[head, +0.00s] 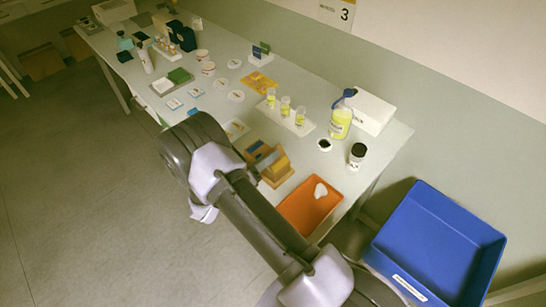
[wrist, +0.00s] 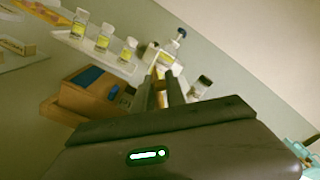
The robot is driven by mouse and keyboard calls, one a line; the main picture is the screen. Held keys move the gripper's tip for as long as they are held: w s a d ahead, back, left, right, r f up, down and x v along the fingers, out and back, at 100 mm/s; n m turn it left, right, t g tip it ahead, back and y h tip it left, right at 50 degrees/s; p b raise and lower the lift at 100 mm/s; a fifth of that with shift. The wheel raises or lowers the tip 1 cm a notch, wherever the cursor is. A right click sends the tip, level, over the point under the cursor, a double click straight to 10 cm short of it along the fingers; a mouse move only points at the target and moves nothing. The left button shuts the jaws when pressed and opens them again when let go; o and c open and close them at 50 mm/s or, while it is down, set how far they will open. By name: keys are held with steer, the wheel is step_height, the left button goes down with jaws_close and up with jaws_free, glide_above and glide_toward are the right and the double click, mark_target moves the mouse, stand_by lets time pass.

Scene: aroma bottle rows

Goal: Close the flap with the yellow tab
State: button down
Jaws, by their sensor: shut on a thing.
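A wooden box (head: 277,181) with a blue part inside stands near the front edge of the table. A tan, upright flap (head: 274,163) shows on it. In the wrist view the box (wrist: 80,100) lies left of my fingers, with its blue part (wrist: 88,77) showing. My gripper (wrist: 161,88) is at the box's right side, its two fingers close together on a small tan piece that looks like the flap's edge.
An orange tray (head: 296,208) with a white item lies beside the box. A yellow bottle with a blue top (head: 340,122) and a dark-capped jar (head: 357,155) stand behind. Small yellow vials (head: 285,107) stand on a white rack. A blue bin (head: 435,240) is at right.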

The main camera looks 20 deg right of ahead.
steer(key=shift+w+a+f+n, duration=0.15)
steer(key=shift+w+f+n, duration=0.3)
steer(key=shift+n, duration=0.6)
steer(key=shift+w+a+f+n, duration=0.1)
steer(key=shift+w+f+n, duration=0.25)
steer(key=shift+n, duration=0.7)
steer(key=shift+f, duration=0.1)
